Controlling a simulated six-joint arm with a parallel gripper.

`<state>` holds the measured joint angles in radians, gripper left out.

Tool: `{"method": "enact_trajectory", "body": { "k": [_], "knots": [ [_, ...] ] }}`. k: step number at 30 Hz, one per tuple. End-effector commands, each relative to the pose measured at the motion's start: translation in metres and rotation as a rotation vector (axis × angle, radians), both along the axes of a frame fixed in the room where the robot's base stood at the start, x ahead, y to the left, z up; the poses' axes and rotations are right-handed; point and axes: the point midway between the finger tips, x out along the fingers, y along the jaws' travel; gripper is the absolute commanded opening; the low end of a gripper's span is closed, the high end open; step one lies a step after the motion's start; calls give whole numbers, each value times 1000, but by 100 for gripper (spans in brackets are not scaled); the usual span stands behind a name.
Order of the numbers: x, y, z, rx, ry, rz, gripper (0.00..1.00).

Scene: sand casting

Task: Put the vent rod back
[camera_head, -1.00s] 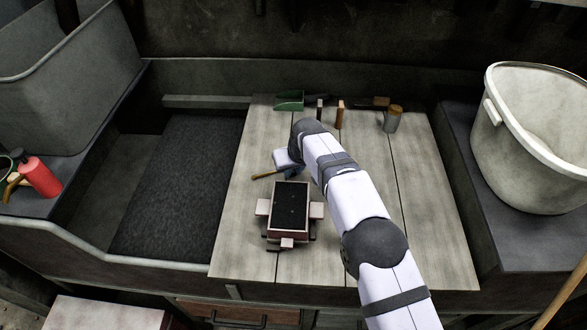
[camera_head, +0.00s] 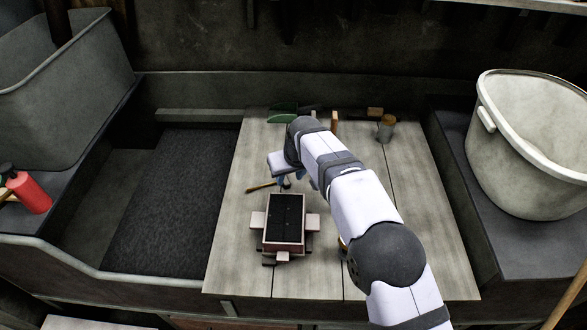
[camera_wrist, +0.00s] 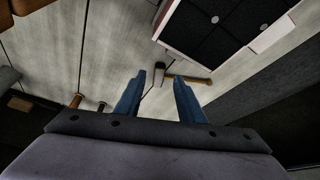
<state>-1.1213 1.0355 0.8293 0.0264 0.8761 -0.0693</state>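My gripper (camera_wrist: 159,78) is open and empty in the wrist view, its two blue fingers spread above the bench. In the head view my gripper (camera_head: 283,178) is near the bench middle, partly behind my wrist. A tool with a wooden handle (camera_wrist: 192,79) and dark head lies on the bench; the head is in line with the gap between the fingers. It also shows in the head view with its handle (camera_head: 262,187) pointing left. A mould flask (camera_head: 266,235) packed with black sand stands in front of it. I cannot pick out the vent rod with certainty.
A green scoop (camera_head: 282,118), an upright wooden-handled tool (camera_head: 334,121) and a grey canister (camera_head: 386,130) stand along the bench's back. A large pale bucket (camera_head: 520,150) is at right. A dark sand bed (camera_head: 170,210) lies at left. The bench's right side is mostly clear.

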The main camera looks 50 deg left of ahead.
Motion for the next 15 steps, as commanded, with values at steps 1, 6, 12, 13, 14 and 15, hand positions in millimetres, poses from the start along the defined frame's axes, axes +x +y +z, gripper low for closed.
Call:
{"method": "enact_trajectory", "body": {
  "k": [1,6,12,13,14,15],
  "knots": [
    [-1,-3,6,2,-1,0,35],
    [-5,-13,32,2,-1,0,35],
    [-9,-22,55,0,0,0,35],
    [-9,-23,57,0,0,0,35],
    [-10,-24,60,0,0,0,35],
    [-10,-25,62,-1,0,0,35]
  ]
}}
